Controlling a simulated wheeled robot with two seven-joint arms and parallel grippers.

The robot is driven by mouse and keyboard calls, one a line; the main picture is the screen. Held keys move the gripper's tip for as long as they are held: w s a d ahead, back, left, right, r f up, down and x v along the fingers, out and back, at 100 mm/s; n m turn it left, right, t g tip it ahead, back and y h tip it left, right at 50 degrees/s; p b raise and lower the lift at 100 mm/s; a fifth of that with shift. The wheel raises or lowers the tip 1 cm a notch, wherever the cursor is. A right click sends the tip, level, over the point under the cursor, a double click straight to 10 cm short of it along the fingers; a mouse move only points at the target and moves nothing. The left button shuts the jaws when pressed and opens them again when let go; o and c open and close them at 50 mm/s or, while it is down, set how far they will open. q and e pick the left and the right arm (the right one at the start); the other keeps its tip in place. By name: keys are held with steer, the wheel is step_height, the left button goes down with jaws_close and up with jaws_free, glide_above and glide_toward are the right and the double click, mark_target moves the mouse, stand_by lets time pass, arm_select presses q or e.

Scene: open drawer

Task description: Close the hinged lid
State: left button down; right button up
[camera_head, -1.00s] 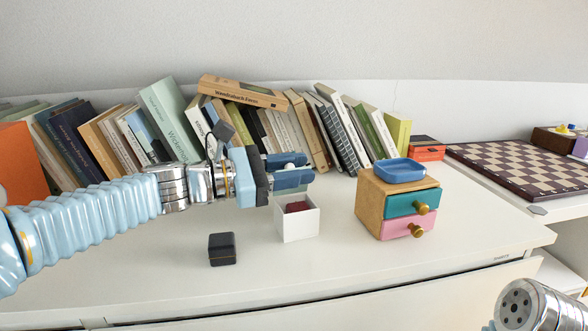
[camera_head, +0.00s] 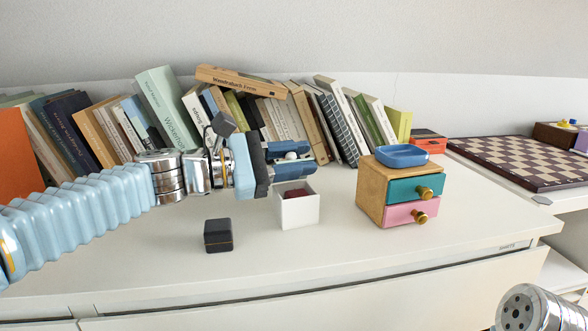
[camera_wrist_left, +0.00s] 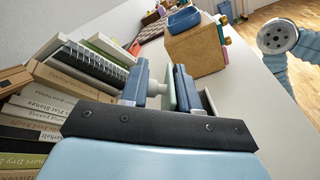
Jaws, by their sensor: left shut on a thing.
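A small white box (camera_head: 299,212) stands open at the top on the white surface. A dark red thing (camera_head: 296,193) shows inside it. My left gripper (camera_head: 294,162) is just above and behind the box's rim, with its blue fingers pointing right. In the left wrist view, the fingers (camera_wrist_left: 167,88) are closed on a thin, pale upright panel (camera_wrist_left: 171,92), which looks like the box's lid. The fingers hide most of this panel in the head view, and its hinge cannot be made out. My right gripper is outside both views; only part of my right arm shows.
A small dark box (camera_head: 218,236) sits front left of the white box. A wooden drawer unit (camera_head: 370,190) with a blue tray (camera_head: 402,155) on top stands to the right. Leaning books (camera_head: 165,110) line the back. The front of the surface is clear.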

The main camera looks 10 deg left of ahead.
arm_select(q)
steer(key=m+b, duration=0.2)
steer(key=s+f+m+b, duration=0.1)
steer(key=shift+d+b, duration=0.25)
steer(key=shift+b, duration=0.05)
steer(key=shift+s+m+b, duration=0.15)
steer(key=shift+m+b, duration=0.25)
steer(key=shift+m, duration=0.1)
